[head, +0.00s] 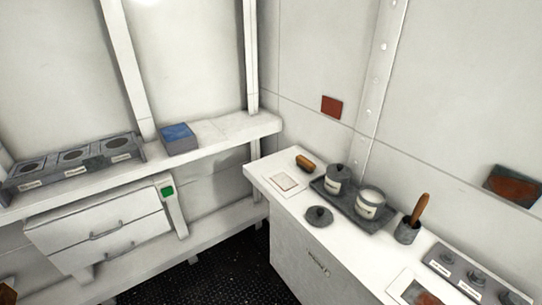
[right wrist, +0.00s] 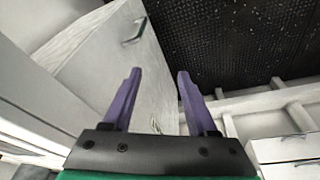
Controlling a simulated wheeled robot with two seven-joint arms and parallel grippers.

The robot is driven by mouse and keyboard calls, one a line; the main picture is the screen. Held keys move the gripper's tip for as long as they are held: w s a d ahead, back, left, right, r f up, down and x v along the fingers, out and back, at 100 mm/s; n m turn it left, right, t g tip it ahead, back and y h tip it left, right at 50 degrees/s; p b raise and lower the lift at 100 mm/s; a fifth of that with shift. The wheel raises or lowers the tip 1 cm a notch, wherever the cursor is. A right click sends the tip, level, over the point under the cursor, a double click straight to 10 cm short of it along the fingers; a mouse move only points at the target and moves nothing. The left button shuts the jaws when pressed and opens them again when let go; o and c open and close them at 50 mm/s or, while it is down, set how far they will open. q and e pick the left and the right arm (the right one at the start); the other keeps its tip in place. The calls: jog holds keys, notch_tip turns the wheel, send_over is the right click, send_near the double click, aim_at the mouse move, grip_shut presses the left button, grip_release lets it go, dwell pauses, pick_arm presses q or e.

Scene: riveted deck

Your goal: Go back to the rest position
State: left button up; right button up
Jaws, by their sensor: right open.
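My right gripper (right wrist: 154,97) shows in the right wrist view with its two purple fingers spread apart and nothing between them. Behind the fingers are a white cabinet and the dark deck floor. Neither gripper appears in the head view, and my left gripper is in no view.
A white counter (head: 262,180) at right holds a dark tray (head: 349,211) with two jars, a loose lid (head: 319,216) and a cup (head: 407,231) with a wooden handle. A shelf (head: 222,135) at left holds a blue box (head: 178,139). Dark floor (head: 240,270) lies clear between.

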jog(key=s+f+g+b, duration=0.1)
jog(key=s+f, duration=0.2)
jog(key=f, duration=0.7)
jog(key=s+f, duration=0.2)
jog(key=f, duration=0.8)
jog(key=s+d+f+g+b, duration=0.1)
jog(key=s+d+f, duration=0.2)
jog(key=s+f, duration=0.8)
jog(key=s, duration=0.4)
jog(key=shift+f, duration=0.25)
